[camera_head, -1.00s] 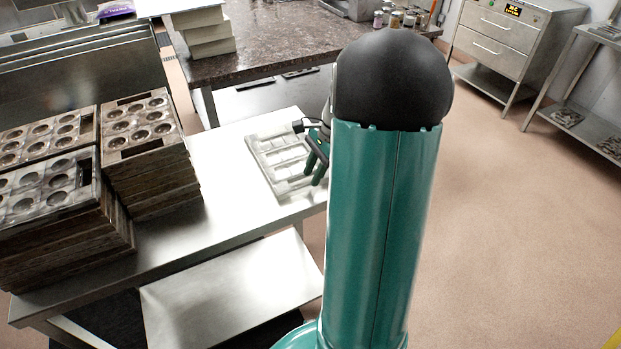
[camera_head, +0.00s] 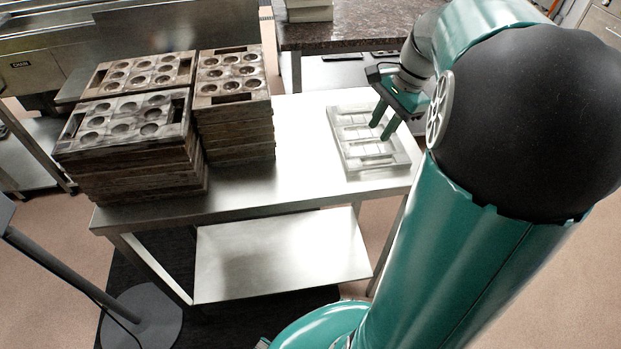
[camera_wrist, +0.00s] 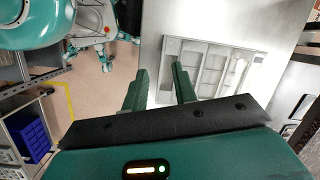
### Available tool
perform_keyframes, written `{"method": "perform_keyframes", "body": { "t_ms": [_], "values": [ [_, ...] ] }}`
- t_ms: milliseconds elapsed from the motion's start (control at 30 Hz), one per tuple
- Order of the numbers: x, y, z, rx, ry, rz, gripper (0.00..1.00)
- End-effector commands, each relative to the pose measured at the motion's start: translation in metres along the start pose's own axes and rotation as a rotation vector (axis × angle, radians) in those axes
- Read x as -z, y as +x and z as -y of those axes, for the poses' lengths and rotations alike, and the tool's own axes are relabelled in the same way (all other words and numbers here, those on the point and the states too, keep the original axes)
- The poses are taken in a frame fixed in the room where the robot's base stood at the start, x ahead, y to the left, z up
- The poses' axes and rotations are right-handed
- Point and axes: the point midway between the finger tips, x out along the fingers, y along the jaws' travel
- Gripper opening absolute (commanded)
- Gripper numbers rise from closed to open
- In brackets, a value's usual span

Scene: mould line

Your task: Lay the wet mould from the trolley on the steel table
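A pale, translucent rectangular mould with several bar-shaped cavities (camera_head: 362,150) lies flat at the right end of the steel table (camera_head: 300,185). It also shows in the wrist view (camera_wrist: 212,68), just ahead of the fingers. No trolley can be made out clearly.
Stacks of brown moulds with round cups (camera_head: 125,125) (camera_head: 232,85) fill the table's left half. A dark stone counter (camera_head: 350,30) stands behind. The table's lower shelf (camera_head: 280,255) is bare. A grey stand base (camera_head: 145,320) is on the floor at left.

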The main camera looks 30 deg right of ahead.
Motion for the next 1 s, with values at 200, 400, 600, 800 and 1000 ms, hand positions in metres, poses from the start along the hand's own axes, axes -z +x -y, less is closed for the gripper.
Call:
{"method": "perform_keyframes", "body": {
  "t_ms": [200,400,600,800,1000],
  "values": [
    [-0.100,-0.004,-0.006,0.016,-0.475,-0.146,0.28],
    [-0.171,0.001,-0.030,0.035,-0.902,-0.276,0.28],
    [-0.222,0.012,-0.062,0.062,-1.302,-0.406,0.28],
    [-0.241,0.019,-0.079,0.078,-1.510,-0.482,0.28],
    [-0.242,0.021,-0.081,0.077,-1.530,-0.488,0.28]
  ]
}}
